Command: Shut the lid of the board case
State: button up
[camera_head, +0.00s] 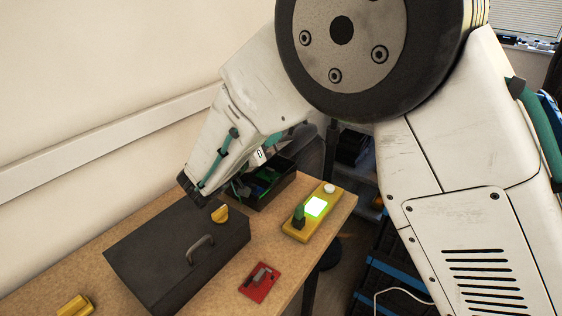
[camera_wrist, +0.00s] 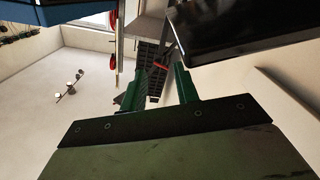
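A dark open case (camera_head: 288,188) with green and blue items inside stands at the back of the wooden bench; I take it to be the board case. A dark raised panel behind it (camera_head: 311,152) looks like its lid, partly hidden by my arm. In the wrist view a large dark glossy panel (camera_wrist: 245,28) fills the upper right, perhaps that lid. My gripper (camera_wrist: 158,80) shows two green fingers apart with nothing held between them. In the head view my forearm hides most of the gripper, which is close to the open case.
A closed dark grey box (camera_head: 165,252) with a handle stands in front on the bench (camera_head: 325,222). A yellow device (camera_head: 297,231) with a lit green panel is at right, near the bench edge. A red item (camera_head: 259,283) lies nearer. The wall (camera_head: 90,90) is close on the left.

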jog(key=s+d+r, duration=0.1)
jog(key=s+d, duration=0.4)
jog(key=s, duration=0.7)
jog(key=shift+r, duration=0.1)
